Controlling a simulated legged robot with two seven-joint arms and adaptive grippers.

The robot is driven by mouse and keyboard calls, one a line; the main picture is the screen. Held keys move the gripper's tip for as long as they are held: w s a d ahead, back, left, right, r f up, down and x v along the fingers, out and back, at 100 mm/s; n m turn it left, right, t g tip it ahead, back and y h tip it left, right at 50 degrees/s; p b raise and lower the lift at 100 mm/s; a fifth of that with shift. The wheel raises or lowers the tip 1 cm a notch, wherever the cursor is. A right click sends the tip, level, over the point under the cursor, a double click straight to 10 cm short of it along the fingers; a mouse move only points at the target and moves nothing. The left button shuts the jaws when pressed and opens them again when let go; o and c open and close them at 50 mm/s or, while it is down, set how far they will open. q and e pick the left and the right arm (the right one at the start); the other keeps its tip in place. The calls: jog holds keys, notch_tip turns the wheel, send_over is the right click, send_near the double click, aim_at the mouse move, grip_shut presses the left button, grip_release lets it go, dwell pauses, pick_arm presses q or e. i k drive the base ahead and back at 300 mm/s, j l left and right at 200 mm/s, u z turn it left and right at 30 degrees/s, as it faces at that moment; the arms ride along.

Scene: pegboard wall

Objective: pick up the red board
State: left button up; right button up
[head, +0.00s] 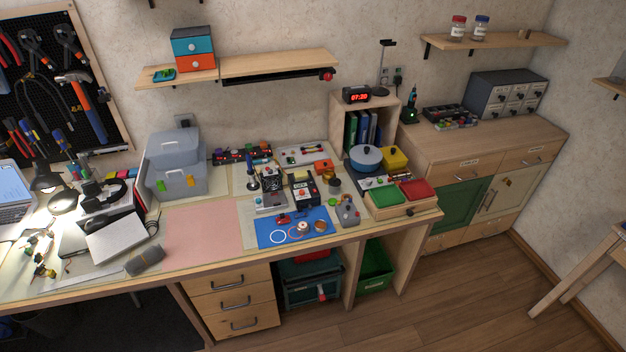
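A small red piece (283,219) that may be the red board lies on the blue mat (265,239) near the front edge of the workbench. It is too small to make out its details. A larger flat red panel (418,189) sits beside a green one (386,197) in a wooden tray at the bench's right end. I cannot tell for certain which is the red board. Neither of my grippers is in view.
White and orange rings (278,237) and small parts share the blue mat. A grey device (348,213) stands to its right, and boxed instruments (303,190) stand behind. The pink mat (200,232) to the left is bare. A shelf (280,66) hangs above.

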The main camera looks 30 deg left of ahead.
aim_at(283, 218)
jog(key=u, duration=1.3)
